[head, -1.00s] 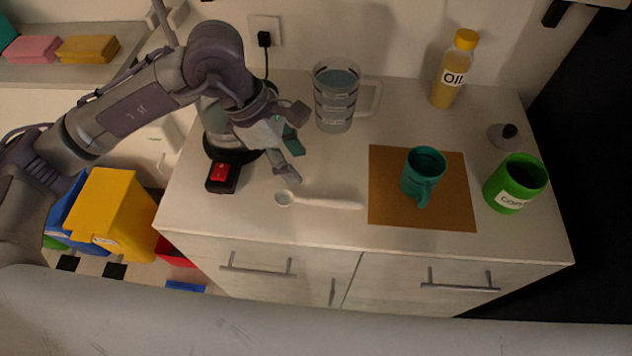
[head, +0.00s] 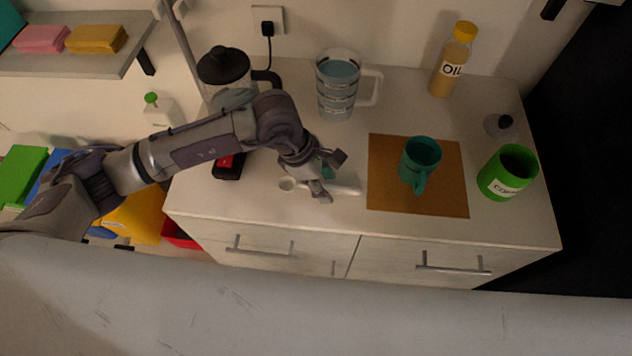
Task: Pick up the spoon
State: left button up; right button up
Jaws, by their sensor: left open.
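The white spoon (head: 347,190) lies flat on the pale countertop near its front edge. Its bowl (head: 287,184) is at the left and its handle points right. My left gripper (head: 332,177) is open over the middle of the spoon and hides part of the handle. I cannot tell whether a finger touches the spoon. My right gripper is not in view.
A brown mat (head: 389,197) with a teal mug (head: 420,165) lies right of the spoon. A green cup (head: 506,174) and a small lid (head: 500,126) are at the right.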

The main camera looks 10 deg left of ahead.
aim_at(335, 187)
pick_arm(q)
grip_shut()
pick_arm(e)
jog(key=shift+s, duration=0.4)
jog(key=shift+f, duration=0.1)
pick_arm(q)
jog(key=shift+r+b, duration=0.3)
jog(key=shift+r, duration=0.3)
notch_tip(335, 187, up, 3)
jog(key=shift+f+b, duration=0.15)
jog(key=shift+b, duration=0.4)
jog(key=s+d+r+b, duration=0.3)
jog(key=s+d+r, duration=0.2)
jog(key=d, duration=0.5)
notch_tip(335, 187, up, 2)
jog(key=shift+d+r, duration=0.1)
jog(key=shift+d, duration=0.15)
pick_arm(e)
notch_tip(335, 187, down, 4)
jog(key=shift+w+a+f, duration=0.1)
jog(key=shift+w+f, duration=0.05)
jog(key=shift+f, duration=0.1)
